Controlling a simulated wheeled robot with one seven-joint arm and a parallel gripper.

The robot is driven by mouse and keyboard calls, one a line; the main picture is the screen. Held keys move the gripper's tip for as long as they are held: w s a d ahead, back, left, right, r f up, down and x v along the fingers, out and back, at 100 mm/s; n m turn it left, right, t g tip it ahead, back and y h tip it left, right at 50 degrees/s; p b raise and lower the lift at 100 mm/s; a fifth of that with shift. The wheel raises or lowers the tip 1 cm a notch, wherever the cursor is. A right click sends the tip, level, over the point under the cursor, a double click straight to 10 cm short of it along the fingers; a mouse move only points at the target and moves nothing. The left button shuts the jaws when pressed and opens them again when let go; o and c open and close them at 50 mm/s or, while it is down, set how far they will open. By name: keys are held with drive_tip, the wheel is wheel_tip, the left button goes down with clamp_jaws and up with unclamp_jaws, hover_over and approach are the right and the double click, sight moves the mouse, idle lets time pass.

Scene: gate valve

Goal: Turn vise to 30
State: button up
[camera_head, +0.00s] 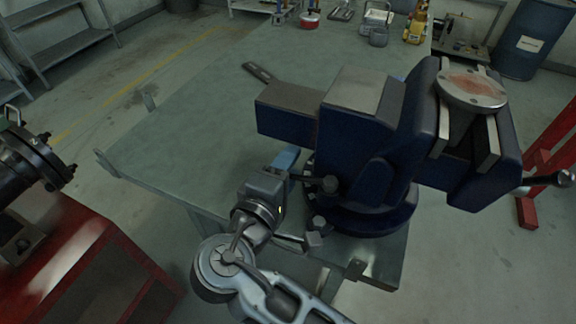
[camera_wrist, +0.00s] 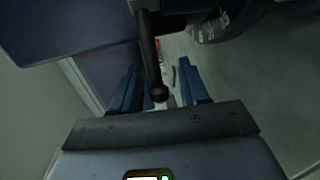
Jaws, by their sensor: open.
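A big dark-blue vise (camera_head: 375,130) stands on a round swivel base (camera_head: 365,215) at the near edge of the green workbench (camera_head: 190,130). Its jaws, at the right, hold a round metal disc (camera_head: 470,88) with a reddish patch.
A vise handle (camera_head: 548,183) sticks out at the far right. A red stand with a black flanged pipe (camera_head: 35,155) is at the left. Small tools and a red can (camera_head: 310,20) are at the back. The bench's left part is clear.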

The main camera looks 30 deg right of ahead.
drive_tip(key=shift+c, duration=0.2)
clamp_jaws()
drive_tip(key=shift+s+a, duration=0.1)
idle(0.5)
drive_tip(key=shift+s+a+n+t+y+p, duration=0.2)
drive_tip(key=shift+s+n+t+y+p, duration=0.55)
drive_tip(key=shift+s, duration=0.25)
drive_tip(key=shift+s+a+n+t+y+p, duration=0.15)
drive_tip(key=shift+s+n+t+y+p, duration=0.55)
drive_tip(key=shift+s, duration=0.25)
drive_tip(key=shift+s+n+t+y+p, duration=0.45)
drive_tip(key=shift+s+n+t+y, duration=0.6)
drive_tip(key=shift+s+n+y, duration=0.55)
drive_tip(key=shift+s+d+y, duration=0.1)
drive_tip(key=shift+s+y, duration=0.1)
drive_tip(key=shift+y, duration=0.05)
drive_tip(key=shift+o, duration=0.2)
unclamp_jaws()
